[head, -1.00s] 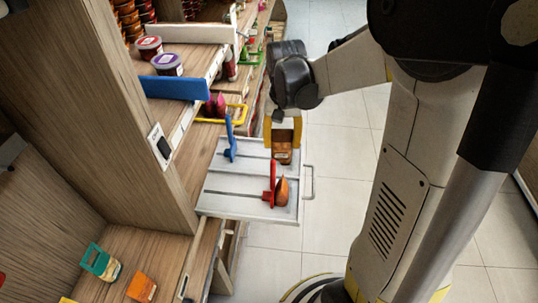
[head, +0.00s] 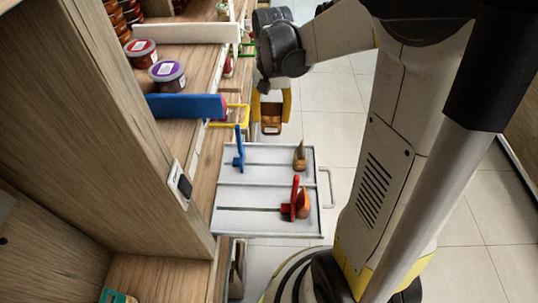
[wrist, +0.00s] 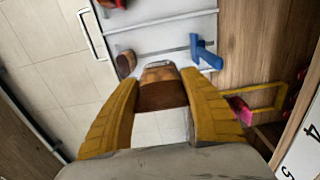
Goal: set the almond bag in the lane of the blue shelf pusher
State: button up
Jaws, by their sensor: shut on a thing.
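My gripper (head: 271,104), with yellow fingers, is shut on a brown and orange bag (head: 271,124), taken as the almond bag; no label is readable. It hangs just beyond the far edge of the white pull-out tray (head: 255,222). In the wrist view the bag (wrist: 160,92) sits between both fingers, beside the tray. The blue pusher (head: 239,152) stands at the shelf side of the far lane. A brown bag (head: 300,158) stands at the handle end of that same lane. The wrist view also shows the pusher (wrist: 204,52) and that bag (wrist: 126,64).
The red pusher (head: 294,192) and an orange-brown bag (head: 304,204) stand in the near lane. A blue divider (head: 186,106) and tubs (head: 167,73) are on the shelf at left. A yellow frame (head: 237,115) is near my gripper. Open floor lies to the right.

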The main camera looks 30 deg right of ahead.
aim_at(271, 131)
jog(key=shift+w+a+f+b, duration=0.1)
jog(key=shift+w+f+b, duration=0.2)
jog(key=shift+f, duration=0.2)
jog(key=shift+w+f+b, duration=0.2)
jog(key=shift+f+b, duration=0.15)
jog(key=shift+f, duration=0.1)
jog(key=f+b, duration=0.1)
jog(key=f, duration=0.1)
jog(key=s+f+b, duration=0.1)
jog(key=f, duration=0.1)
jog(key=shift+f+b, duration=0.1)
jog(key=shift+b, duration=0.25)
notch_tip(271, 131, down, 11)
jog(key=b, duration=0.4)
jog(key=shift+b, duration=0.35)
jog(key=o, duration=1.1)
jog(key=shift+f, duration=0.1)
jog(key=shift+o, duration=0.2)
